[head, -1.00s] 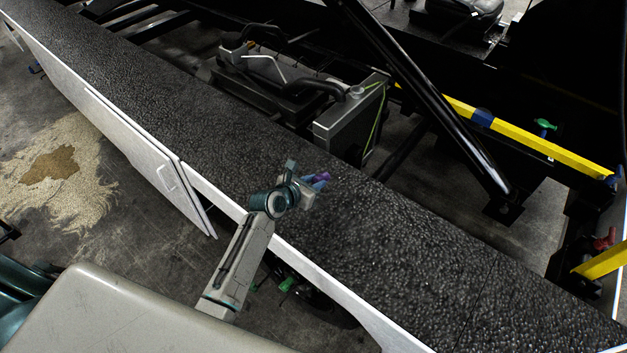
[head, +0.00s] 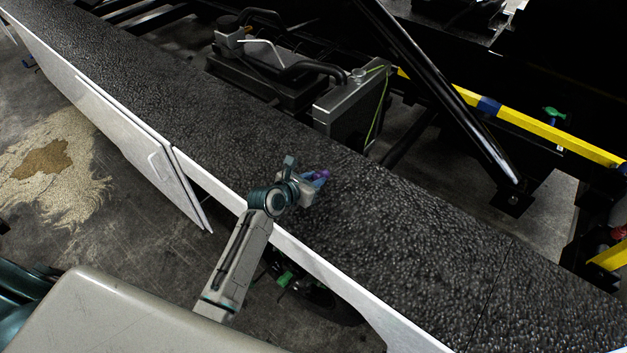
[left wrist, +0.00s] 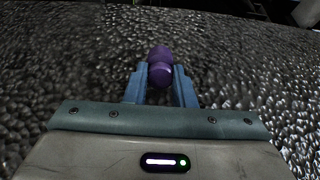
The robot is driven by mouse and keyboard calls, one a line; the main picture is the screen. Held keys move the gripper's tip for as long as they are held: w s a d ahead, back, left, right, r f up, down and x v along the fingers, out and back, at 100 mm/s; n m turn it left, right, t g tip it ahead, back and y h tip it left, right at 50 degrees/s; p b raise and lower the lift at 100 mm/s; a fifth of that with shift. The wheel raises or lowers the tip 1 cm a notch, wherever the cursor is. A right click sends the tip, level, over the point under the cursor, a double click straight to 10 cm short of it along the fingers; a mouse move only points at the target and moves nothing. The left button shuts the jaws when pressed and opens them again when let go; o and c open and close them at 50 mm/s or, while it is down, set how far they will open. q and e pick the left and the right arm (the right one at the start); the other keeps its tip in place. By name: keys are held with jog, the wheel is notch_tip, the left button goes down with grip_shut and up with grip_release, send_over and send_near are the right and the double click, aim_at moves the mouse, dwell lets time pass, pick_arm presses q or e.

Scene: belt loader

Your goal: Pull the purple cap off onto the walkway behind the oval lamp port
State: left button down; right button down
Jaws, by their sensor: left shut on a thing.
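The purple cap (left wrist: 160,62) is between the blue fingers of my left gripper (left wrist: 160,84) in the left wrist view. The gripper is shut on it. In the head view the purple cap (head: 323,174) shows small at the tips of my left gripper (head: 318,178), over the dark bumpy walkway (head: 400,230). I cannot tell whether the cap touches the walkway. I cannot make out the oval lamp port in either view. My right gripper is not in view.
A grey box-shaped radiator (head: 345,108) and an engine block (head: 262,75) stand beyond the walkway. A black strut (head: 440,90) slants down at the right, near a yellow rail (head: 540,125). A white side panel (head: 140,150) hangs along the near edge. Much walkway is bare.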

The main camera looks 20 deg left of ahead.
pick_arm(q)
jog(key=c, duration=1.1)
grip_release()
jog(key=shift+c, duration=0.2)
jog(key=v, duration=1)
jog(key=shift+s+a+r+b, duration=0.1)
jog(key=shift+s+r+b, duration=0.05)
jog(key=shift+s+b, duration=0.25)
